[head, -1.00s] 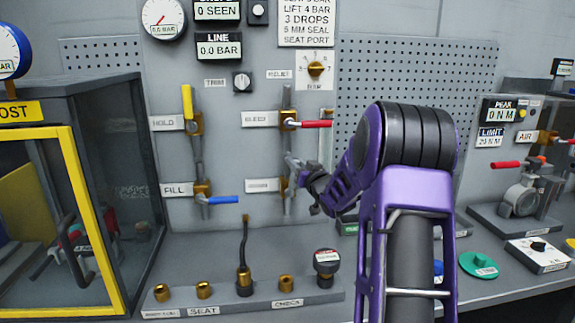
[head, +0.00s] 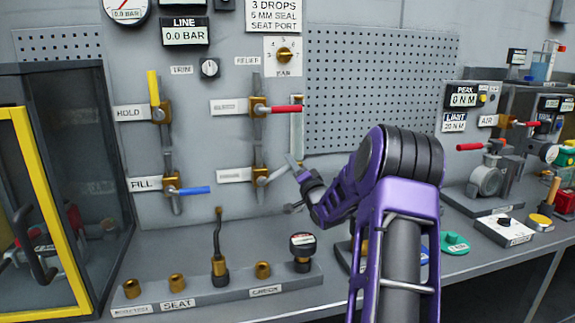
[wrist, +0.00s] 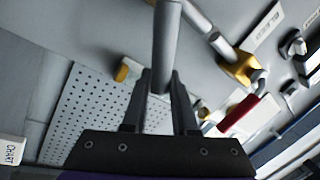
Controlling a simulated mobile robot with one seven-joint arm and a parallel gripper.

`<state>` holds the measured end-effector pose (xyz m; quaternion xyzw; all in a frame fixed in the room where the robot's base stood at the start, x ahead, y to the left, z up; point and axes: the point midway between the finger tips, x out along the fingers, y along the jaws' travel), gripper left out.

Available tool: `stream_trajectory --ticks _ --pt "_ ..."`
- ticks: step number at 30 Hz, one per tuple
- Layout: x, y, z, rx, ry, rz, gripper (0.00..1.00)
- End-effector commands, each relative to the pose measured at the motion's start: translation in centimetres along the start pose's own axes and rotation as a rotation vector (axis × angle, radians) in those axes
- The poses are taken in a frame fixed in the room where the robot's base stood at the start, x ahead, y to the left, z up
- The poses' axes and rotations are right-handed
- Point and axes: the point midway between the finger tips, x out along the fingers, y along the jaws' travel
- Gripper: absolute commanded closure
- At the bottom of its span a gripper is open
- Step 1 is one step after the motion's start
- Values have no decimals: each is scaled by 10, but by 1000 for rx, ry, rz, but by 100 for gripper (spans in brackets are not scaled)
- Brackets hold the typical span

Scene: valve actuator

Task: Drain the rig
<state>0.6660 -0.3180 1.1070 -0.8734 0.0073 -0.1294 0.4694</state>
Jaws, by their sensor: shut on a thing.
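The lower right valve (head: 260,177) on the panel has a grey lever (head: 276,174) that slants up and right; its label cannot be read in the head view. My gripper (head: 297,168) is at the outer end of this lever. In the wrist view my gripper (wrist: 160,88) is shut on the grey lever (wrist: 166,45), which runs between the two fingers. The bleed valve (head: 259,106) above has a red lever pointing right. The hold valve's yellow lever (head: 153,87) stands upright. The fill valve's blue lever (head: 194,190) points right. The line display (head: 184,31) reads 0.0 bar.
A yellow-framed cabinet (head: 45,215) is at the left. A pegboard (head: 375,85) and bench instruments lie to the right.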

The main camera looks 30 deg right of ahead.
Motion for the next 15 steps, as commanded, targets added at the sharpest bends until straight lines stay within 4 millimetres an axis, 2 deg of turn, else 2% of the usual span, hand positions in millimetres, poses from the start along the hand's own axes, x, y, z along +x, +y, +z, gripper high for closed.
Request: stream_trajectory --ticks 3,15 --pt "-3 10 1 64 19 1 100" --pt "-5 19 2 166 45 1 100"
